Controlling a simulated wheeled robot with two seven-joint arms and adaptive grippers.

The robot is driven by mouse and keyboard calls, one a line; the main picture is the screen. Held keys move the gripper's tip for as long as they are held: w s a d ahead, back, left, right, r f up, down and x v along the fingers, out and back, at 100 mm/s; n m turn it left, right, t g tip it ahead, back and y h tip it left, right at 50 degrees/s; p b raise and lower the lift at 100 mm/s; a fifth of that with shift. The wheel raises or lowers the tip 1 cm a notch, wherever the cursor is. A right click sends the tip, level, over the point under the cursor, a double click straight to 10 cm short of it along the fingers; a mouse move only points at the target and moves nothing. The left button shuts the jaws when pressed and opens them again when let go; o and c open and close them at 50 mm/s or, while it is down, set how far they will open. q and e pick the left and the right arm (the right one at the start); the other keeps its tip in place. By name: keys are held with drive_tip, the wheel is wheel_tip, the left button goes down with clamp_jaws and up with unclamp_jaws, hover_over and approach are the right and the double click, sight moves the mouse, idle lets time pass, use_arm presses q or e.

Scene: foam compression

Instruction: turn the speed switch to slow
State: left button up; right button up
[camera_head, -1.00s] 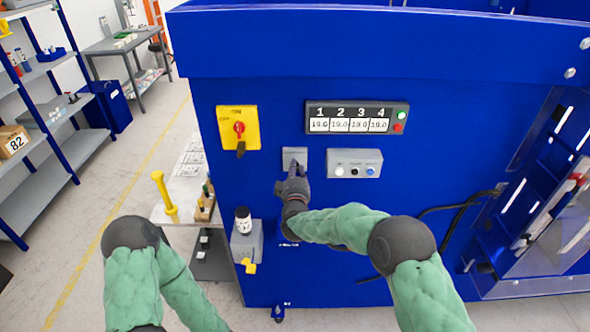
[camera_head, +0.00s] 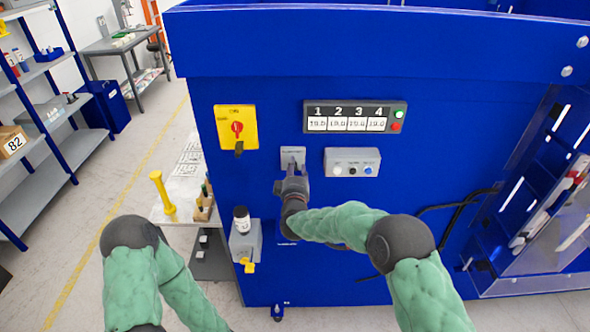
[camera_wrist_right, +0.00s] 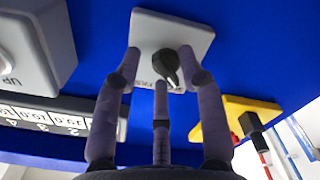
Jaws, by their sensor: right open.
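The speed switch is a black knob (camera_wrist_right: 168,66) on a light grey square plate (camera_wrist_right: 150,32) on the blue machine, seen in the right wrist view. In the head view the plate (camera_head: 293,153) sits below the counter display, and the gripper partly hides it. My right gripper (camera_head: 293,164) is in front of the plate. In the right wrist view its fingers (camera_wrist_right: 160,62) are open, spread to either side of the knob with a gap. I cannot tell whether a finger touches the plate. My left arm shows at the lower left; its gripper is out of view.
A yellow main switch (camera_head: 237,127) is left of the plate. A grey button box (camera_head: 352,162) is to its right, under the counter display (camera_head: 355,117). A grey holder with a bottle (camera_head: 243,238) is lower left. Black cables hang at the right.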

drive_tip(key=s, duration=1.2)
drive_tip(key=s+d+f+m+g+y+b, duration=0.1)
drive_tip(key=s+d+f+m+g+b, duration=0.15)
drive_tip(key=f, duration=0.85)
drive_tip(key=s+d+f+m+g+b, duration=0.1)
drive_tip(key=s+d+f+g+b, duration=0.2)
drive_tip(key=f, duration=0.8)
drive_tip(key=s+d+f+m+g+y+b, duration=0.1)
drive_tip(key=s+f+g+b, duration=0.2)
drive_tip(key=f, duration=0.8)
drive_tip(key=s+d+f+m+g+y+b, duration=0.1)
drive_tip(key=s+f+m+g+b, duration=0.1)
drive_tip(key=s+f, duration=0.6)
drive_tip(key=s+d+f+m+g+y+b, duration=0.1)
drive_tip(key=s+f+m+g, duration=0.4)
drive_tip(key=s, duration=1.2)
wheel_tip(320, 180, down, 4)
drive_tip(key=shift+s+d+f+g+b, duration=0.2)
drive_tip(key=shift+d+g+b, duration=0.25)
drive_tip(key=shift+g+b, duration=0.45)
